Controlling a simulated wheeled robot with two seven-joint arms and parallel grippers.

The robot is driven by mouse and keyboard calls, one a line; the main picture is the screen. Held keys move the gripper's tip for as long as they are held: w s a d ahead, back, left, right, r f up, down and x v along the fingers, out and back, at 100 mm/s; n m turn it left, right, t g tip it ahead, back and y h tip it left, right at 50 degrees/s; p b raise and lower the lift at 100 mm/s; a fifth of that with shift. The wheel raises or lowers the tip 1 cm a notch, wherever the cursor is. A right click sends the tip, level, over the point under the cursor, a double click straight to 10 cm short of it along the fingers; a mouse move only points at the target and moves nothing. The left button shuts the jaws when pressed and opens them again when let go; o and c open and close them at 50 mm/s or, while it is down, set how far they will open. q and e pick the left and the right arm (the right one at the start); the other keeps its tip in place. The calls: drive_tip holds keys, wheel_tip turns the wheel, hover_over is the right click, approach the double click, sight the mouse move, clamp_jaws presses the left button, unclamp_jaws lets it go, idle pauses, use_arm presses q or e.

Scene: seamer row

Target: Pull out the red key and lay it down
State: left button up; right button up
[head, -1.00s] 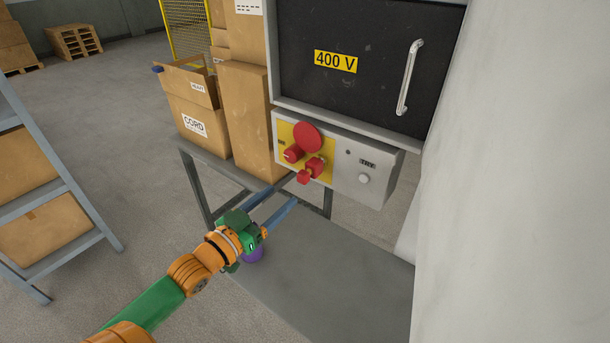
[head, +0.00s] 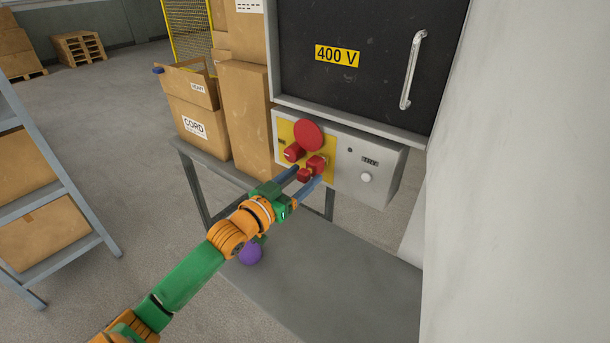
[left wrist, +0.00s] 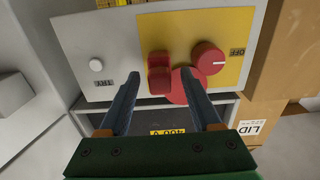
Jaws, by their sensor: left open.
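The red key (head: 304,174) sticks out of the lower part of the yellow plate (head: 284,135) on the grey switch box. In the left wrist view the key (left wrist: 159,73) appears upside down, between my two blue fingers. My left gripper (head: 306,177) is open, with its fingertips at the key, one to each side. No grip on the key shows; I cannot tell how deep the fingers reach past it. My right gripper is not in view.
The grey box (head: 376,190) has a pale button. A purple ball (head: 250,253) lies on the grey table (head: 350,285), otherwise largely clear. Cartons (head: 245,120) stand left; a pale wall is right.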

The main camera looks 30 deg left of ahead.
sight(300, 179)
use_arm(q)
drive_tip(key=shift+p, duration=0.5)
idle(0.8)
clamp_jaws()
idle(1.2)
drive_tip(key=shift+s, duration=0.15)
drive_tip(key=shift+s+a+p, duration=0.15)
drive_tip(key=shift+s+p, duration=0.8)
drive_tip(key=shift+s, duration=0.5)
drive_tip(key=shift+s+a+p, duration=0.1)
drive_tip(key=shift+s+p, duration=0.8)
drive_tip(key=shift+s, duration=0.55)
